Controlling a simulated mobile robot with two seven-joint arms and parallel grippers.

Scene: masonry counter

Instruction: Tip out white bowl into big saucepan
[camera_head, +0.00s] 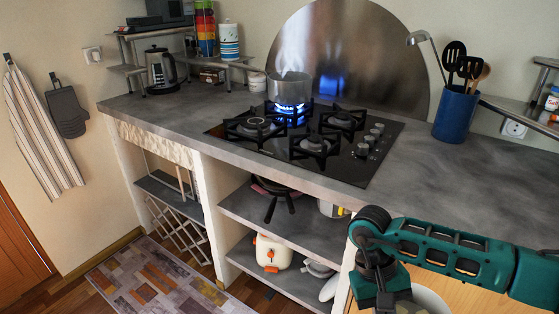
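A metal saucepan (289,90) stands on the back-left burner of the hob, with a blue flame under it and steam above it. A white round rim (432,300) shows at the bottom edge, on a light wooden surface; it may be the white bowl, but most of it is cut off or hidden by my arm. My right arm comes in from the right and bends down at the bottom. Its gripper end (392,304) is beside the white rim; the fingers cannot be made out. My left gripper is not in view.
The black hob (378,152) has several burners with raised grates. A kettle (161,72) is at the left end. The grey counter front is clear.

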